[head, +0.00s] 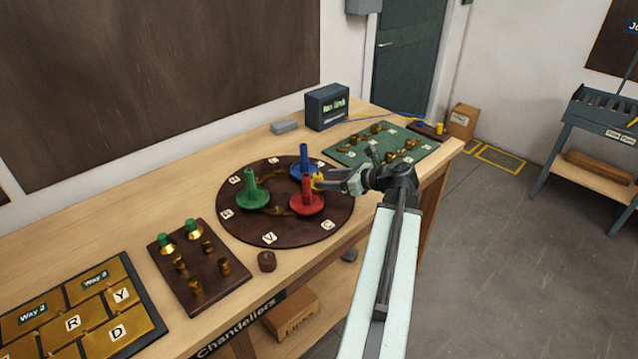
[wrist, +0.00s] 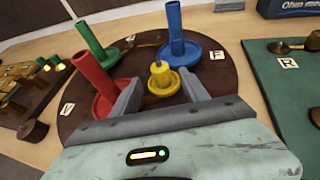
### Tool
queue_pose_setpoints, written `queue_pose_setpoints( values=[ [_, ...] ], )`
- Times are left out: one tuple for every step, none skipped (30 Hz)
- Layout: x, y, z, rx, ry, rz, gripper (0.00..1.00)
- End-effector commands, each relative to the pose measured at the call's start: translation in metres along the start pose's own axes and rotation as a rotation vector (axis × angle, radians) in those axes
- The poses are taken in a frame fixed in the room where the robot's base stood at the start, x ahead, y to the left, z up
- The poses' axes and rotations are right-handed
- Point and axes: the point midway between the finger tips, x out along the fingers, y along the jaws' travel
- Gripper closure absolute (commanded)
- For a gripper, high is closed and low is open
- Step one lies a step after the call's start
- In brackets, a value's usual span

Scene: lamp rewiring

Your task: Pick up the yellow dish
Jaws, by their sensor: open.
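The yellow dish (wrist: 160,84) is a small round dish with a short upright knob. It sits on the round dark brown board, between the red and blue dishes. In the head view the yellow dish (head: 318,182) shows only in part, just beyond my fingertips. My gripper (head: 335,184) is low over the right part of the board. In the wrist view my gripper (wrist: 162,92) is open, with one finger on each side of the yellow dish. I cannot tell whether the fingers touch it.
The red dish (wrist: 93,70) stands close by my left finger, and the blue dish (wrist: 180,40) just behind the yellow one. The green dish (wrist: 95,42) is farther left. A green board (head: 350,150) with brass pieces lies to the right. A brown peg board (head: 215,285) lies front left.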

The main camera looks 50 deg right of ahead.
Motion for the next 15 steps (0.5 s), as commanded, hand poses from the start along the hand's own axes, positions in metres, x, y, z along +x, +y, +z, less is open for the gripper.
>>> queue_pose_setpoints(
  values=[
    [0.008, -0.001, -0.002, -0.001, 0.000, 0.002, 0.47],
    [0.013, -0.002, -0.002, -0.001, 0.000, 0.002, 0.47],
    [0.020, -0.003, -0.002, -0.002, 0.000, 0.003, 0.47],
    [0.026, -0.004, -0.002, -0.002, 0.000, 0.003, 0.47],
    [0.032, -0.004, -0.002, -0.002, 0.000, 0.002, 0.47],
    [0.039, -0.004, -0.002, -0.002, 0.000, 0.003, 0.47],
    [0.043, -0.004, -0.002, -0.002, 0.000, 0.002, 0.47],
    [0.045, -0.004, -0.002, -0.002, 0.000, 0.002, 0.47],
    [0.048, -0.003, -0.001, -0.001, 0.000, 0.001, 0.47],
    [0.048, -0.003, 0.000, -0.001, 0.000, 0.000, 0.47],
    [0.048, -0.003, 0.001, -0.001, 0.000, 0.000, 0.47],
    [0.047, -0.003, 0.001, 0.000, 0.000, -0.001, 0.47],
    [0.047, -0.003, 0.001, 0.000, 0.000, -0.001, 0.47],
    [0.047, -0.003, 0.001, 0.000, 0.000, -0.001, 0.47],
    [0.046, -0.003, 0.001, 0.000, 0.000, -0.001, 0.53]
  ],
)
